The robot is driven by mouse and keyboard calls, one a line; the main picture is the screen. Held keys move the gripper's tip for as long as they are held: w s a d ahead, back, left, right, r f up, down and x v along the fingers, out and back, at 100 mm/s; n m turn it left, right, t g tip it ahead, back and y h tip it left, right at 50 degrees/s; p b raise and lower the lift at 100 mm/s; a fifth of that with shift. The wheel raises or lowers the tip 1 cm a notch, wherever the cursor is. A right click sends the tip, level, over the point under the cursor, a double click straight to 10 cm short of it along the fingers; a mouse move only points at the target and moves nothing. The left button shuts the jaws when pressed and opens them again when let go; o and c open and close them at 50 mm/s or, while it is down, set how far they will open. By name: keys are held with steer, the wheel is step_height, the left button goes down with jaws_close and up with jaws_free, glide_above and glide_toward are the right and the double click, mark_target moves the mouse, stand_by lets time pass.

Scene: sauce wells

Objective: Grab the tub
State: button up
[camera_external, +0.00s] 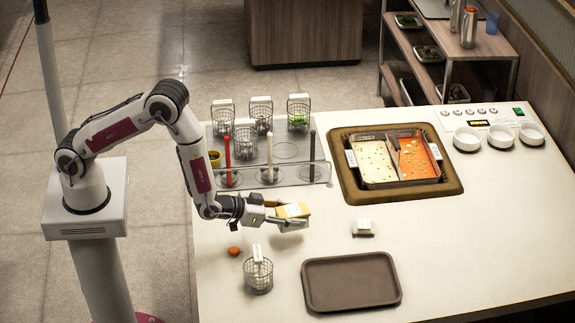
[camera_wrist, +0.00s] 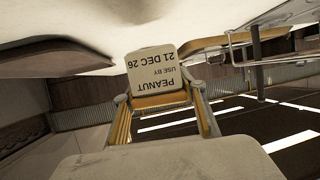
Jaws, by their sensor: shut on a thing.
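A yellow tub (camera_external: 295,209) with a pale top is in my gripper (camera_external: 288,221), to the right of the end of my arm. My gripper is shut on it, and the tub looks tilted and just above the white counter, though the exact gap is hard to tell.
A brown tray (camera_external: 351,298) and a wire basket (camera_external: 258,277) lie in front. An orange round item (camera_external: 234,251) and a small white-topped item (camera_external: 362,228) sit nearby. Behind are sauce wells (camera_external: 353,190), a glass-fronted rack (camera_external: 290,180) and white bowls (camera_external: 467,138).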

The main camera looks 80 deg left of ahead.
mark_target(292, 210)
steer(key=shift+r, duration=2.25)
